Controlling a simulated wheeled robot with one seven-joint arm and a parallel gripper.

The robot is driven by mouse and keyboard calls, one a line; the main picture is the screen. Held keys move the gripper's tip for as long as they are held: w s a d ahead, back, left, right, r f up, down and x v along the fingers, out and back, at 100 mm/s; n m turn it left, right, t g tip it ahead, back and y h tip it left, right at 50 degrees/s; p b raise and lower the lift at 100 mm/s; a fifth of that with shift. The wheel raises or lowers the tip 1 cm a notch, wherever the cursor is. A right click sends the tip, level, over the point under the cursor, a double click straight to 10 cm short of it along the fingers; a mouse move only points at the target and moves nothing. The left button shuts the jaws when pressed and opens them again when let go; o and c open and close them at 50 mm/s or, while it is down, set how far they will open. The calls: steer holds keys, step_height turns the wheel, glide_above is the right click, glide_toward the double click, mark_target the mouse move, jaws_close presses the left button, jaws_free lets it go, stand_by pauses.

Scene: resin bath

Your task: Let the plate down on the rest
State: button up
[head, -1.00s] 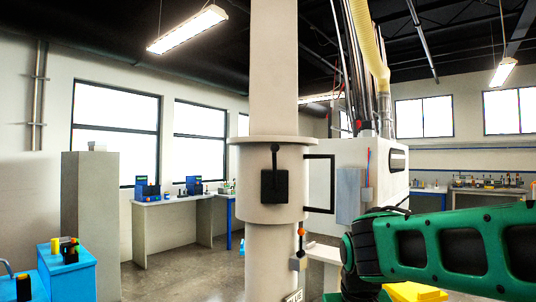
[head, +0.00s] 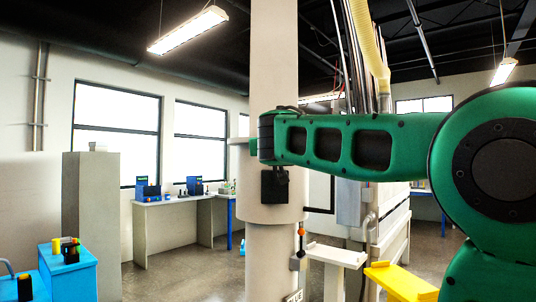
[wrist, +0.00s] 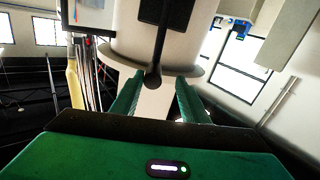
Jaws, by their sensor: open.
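A pale column (head: 272,60) with a wide collar stands in the middle of the head view. A black box (head: 275,187) is fixed to the collar, and it carries a black lever with a ball end (wrist: 152,80) in the wrist view. My gripper (wrist: 160,78) is open, its two green fingers spread on either side of the ball end, apart from it as far as I can see. I cannot pick out the plate or the rest for sure.
A white shelf (head: 335,255) and a yellow tray (head: 402,282) are low to the right of the column. Blue cabinets (head: 68,272) and a grey pillar (head: 90,220) stand at the left. A bench (head: 175,205) runs below the windows. Floor is clear left of the column.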

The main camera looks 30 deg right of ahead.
glide_above(275, 168)
steer(key=w, duration=0.2)
steer(key=shift+s+a, duration=0.2)
steer(key=shift+c, duration=0.2)
